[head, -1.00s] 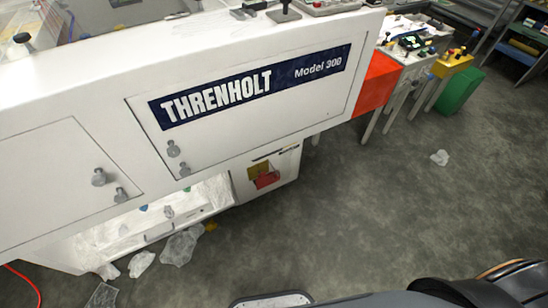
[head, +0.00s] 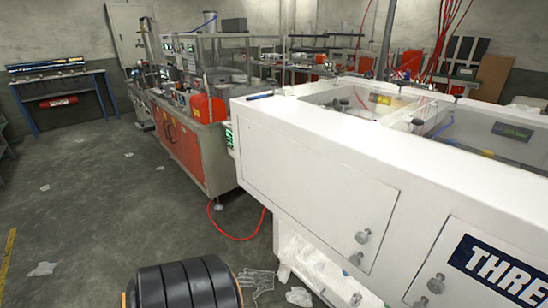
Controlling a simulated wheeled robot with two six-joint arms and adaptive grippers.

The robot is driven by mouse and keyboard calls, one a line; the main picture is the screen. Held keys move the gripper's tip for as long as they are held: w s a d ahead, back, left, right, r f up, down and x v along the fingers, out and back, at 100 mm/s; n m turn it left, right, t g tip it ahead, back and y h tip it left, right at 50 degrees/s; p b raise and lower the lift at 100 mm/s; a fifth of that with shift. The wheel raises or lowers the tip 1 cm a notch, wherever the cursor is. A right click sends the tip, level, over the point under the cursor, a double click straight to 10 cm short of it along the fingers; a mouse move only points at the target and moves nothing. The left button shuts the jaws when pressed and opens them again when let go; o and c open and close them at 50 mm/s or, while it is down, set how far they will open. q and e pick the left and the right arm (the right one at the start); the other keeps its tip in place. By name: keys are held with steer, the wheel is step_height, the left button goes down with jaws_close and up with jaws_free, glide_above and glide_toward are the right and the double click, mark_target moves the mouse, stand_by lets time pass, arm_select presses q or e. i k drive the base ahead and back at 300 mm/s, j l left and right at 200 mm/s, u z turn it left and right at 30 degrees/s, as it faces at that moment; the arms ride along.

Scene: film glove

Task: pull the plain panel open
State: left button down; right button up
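The plain panel (head: 310,190) is an unmarked white door on the side of the white machine (head: 300,120), right of centre. It sits flush in the machine's side and looks shut. Two grey knobs, an upper one (head: 362,237) and a lower one (head: 355,258), are at its lower right corner. To its right is a labelled panel (head: 455,262) with a dark blue sign, partly cut off by the frame edge. A black ribbed part of my own body shows at the bottom, left of the plain panel. Neither gripper is in view.
Crumpled clear film (head: 300,296) lies on the floor below the machine. A red hose (head: 238,238) runs over the floor beside it. An orange and grey machine (head: 185,140) stands behind on the left. The floor at left is mostly open, with a few film scraps.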

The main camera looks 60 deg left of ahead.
mark_target(335, 201)
steer(key=u, duration=1.75)
